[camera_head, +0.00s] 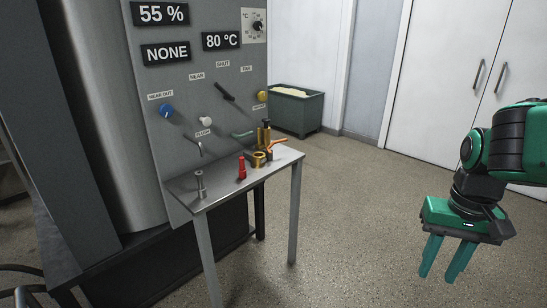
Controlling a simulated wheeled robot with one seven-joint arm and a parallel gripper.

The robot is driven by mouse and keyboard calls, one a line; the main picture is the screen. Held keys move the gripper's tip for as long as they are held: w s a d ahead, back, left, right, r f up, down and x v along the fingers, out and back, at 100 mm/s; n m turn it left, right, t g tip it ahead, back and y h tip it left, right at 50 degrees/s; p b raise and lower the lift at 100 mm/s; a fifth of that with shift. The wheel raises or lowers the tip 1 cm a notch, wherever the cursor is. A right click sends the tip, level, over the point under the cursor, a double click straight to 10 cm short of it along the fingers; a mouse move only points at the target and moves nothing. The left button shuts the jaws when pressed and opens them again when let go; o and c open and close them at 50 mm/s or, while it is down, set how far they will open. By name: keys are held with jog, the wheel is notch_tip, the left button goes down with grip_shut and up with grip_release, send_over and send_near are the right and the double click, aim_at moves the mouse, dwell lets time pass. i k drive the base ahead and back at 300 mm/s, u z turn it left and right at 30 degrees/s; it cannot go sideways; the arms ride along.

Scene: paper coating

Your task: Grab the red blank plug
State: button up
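The red blank plug (242,168) stands upright on the small metal table (222,189), near the table's middle. It sits between a grey metal plug-like piece (200,184) on its left and a brass ring-shaped part (259,159) on its right. My gripper (445,277) hangs at the right of the view, well away from the table, over the open floor. Its two green fingers point down and are spread apart, with nothing between them.
A grey control panel (186,88) with knobs and levers rises behind the table. A brass fitting (264,134) and an orange-handled part (277,146) stand at the table's right end. A grey bin (297,112) stands behind. The floor between table and gripper is clear.

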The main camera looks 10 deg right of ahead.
aim_at(242, 171)
jog(key=z, duration=0.35)
jog(key=i, duration=1.15)
jog(key=z, duration=0.2)
